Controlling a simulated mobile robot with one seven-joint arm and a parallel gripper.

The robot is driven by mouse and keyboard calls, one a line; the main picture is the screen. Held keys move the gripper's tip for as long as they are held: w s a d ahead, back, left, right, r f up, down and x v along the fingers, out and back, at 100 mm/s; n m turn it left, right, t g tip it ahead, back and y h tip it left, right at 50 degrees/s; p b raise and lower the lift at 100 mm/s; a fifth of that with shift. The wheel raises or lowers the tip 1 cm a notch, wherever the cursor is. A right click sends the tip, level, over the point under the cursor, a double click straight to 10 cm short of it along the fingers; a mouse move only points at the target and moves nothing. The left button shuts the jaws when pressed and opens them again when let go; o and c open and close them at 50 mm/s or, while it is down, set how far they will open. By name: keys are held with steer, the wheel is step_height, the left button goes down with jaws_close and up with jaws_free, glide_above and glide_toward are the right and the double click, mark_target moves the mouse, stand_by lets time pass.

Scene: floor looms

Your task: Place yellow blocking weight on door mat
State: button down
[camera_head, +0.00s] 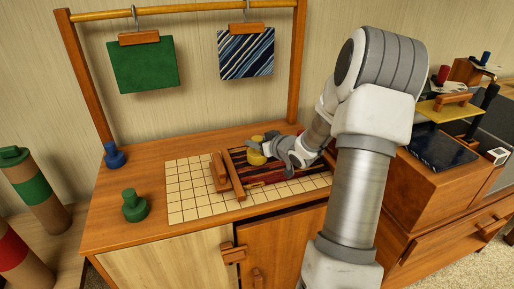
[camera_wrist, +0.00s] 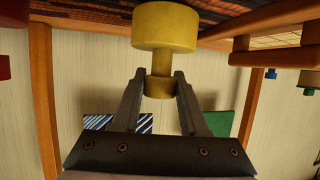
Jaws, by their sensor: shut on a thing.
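The yellow blocking weight (camera_head: 256,158) has a round base and a narrower knob; it also shows large in the wrist view (camera_wrist: 165,28). My gripper (camera_head: 268,147) is shut on the knob, with one finger on each side in the wrist view (camera_wrist: 159,90). The door mat (camera_head: 285,172) is dark with red and tan stripes and lies on the gridded board. The weight appears over the mat's far left part. I cannot tell whether its base touches the mat. My gripper and arm hide part of the mat's far and right side.
The gridded board (camera_head: 188,195) has wooden bars (camera_head: 220,172) at the mat's left. A green weight (camera_head: 134,206) and a blue weight (camera_head: 114,156) stand at the left. A green mat (camera_head: 143,65) and a blue striped mat (camera_head: 246,53) hang from the wooden rack (camera_head: 185,12) behind.

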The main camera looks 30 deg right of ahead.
steer(key=shift+f, duration=0.25)
steer(key=shift+f, duration=0.2)
steer(key=shift+c, duration=2.2)
jaws_free()
steer(key=shift+f, duration=0.1)
steer(key=shift+s+r, duration=0.15)
steer(key=shift+r, duration=0.15)
steer(key=p+v, duration=0.3)
steer(key=v, duration=0.8)
steer(key=shift+s+p, duration=0.3)
steer(key=shift+s, duration=0.1)
